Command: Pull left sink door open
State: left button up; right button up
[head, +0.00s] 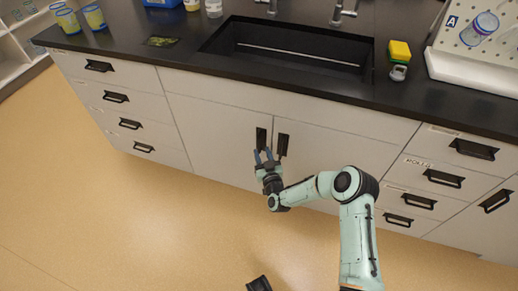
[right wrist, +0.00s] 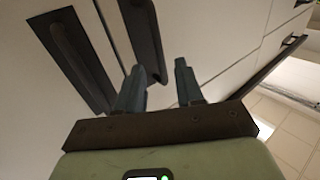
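The left sink door (head: 225,128) is a flat white panel under the sink and looks shut. Its upright black handle (head: 261,139) is near its right edge. My right gripper (head: 264,156) is open and empty, its fingertips at the lower end of this handle. In the right wrist view the two fingers (right wrist: 160,78) stand apart with nothing between them. The nearer handle (right wrist: 143,38), which I take to be the left door's, is just past the fingers. A dark part at the bottom edge of the head view (head: 259,284) may be my left gripper; its fingers cannot be made out.
The right sink door (head: 330,150) looks shut, with its black handle (head: 282,144) close beside the left one. Drawers with black handles flank both doors. The black counter with the sink (head: 290,48) overhangs above. The tan floor (head: 130,220) before the cabinet is clear on the left.

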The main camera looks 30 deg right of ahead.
aim_at(259, 145)
jog(key=shift+b+x, duration=0.4)
jog(key=shift+x, duration=1.6)
grip_shut()
